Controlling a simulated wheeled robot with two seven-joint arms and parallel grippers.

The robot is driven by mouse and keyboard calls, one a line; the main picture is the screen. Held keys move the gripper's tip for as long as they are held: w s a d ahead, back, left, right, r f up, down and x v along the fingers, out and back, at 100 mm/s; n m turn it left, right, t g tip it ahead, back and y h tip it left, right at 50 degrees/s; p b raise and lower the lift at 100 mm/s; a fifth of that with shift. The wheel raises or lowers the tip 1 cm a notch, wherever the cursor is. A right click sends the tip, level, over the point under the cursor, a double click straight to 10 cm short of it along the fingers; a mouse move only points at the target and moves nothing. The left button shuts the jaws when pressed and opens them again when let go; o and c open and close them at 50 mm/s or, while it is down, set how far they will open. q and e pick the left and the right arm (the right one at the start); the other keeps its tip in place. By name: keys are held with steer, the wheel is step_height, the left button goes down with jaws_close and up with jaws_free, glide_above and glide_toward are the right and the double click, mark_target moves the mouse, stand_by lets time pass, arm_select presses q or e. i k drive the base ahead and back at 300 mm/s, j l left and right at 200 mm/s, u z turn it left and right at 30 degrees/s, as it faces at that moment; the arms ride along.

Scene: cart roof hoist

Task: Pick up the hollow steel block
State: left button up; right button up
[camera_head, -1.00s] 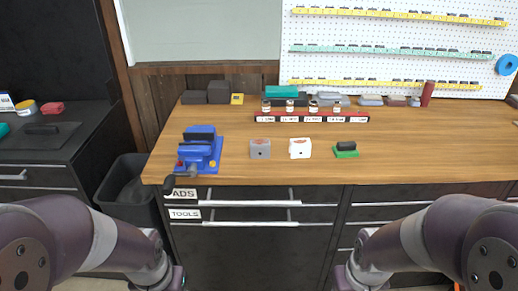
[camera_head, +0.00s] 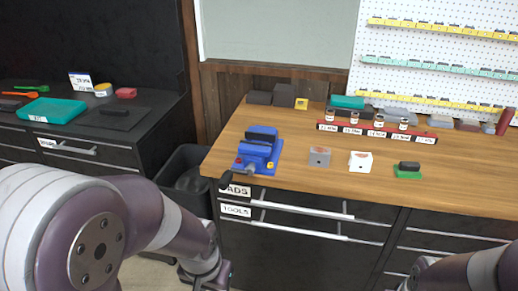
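A small grey block (camera_head: 320,157) with a reddish mark on top stands on the wooden workbench (camera_head: 300,185); it looks like the steel block. A white block (camera_head: 361,161) of similar size stands just right of it, apart from it. My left gripper (camera_head: 208,277) is low at the bottom edge, in front of the bench and well away from the block; its fingers are too cut off to tell their state. My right arm comes in at the bottom right corner, and its gripper is outside the picture.
A blue vise (camera_head: 258,152) stands left of the blocks, its handle past the front edge. A black piece on a green base (camera_head: 408,170) lies right. A red rack (camera_head: 376,132) with small jars is behind. A teal tray (camera_head: 54,111) sits on the left counter.

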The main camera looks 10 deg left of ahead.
mark_target(319, 156)
steer(key=i+l, duration=0.2)
steer(key=i, duration=0.2)
steer(key=i+l, duration=0.2)
steer(key=i, duration=0.15)
steer(key=i+l, duration=0.2)
steer(key=i, duration=0.2)
steer(key=u, duration=0.05)
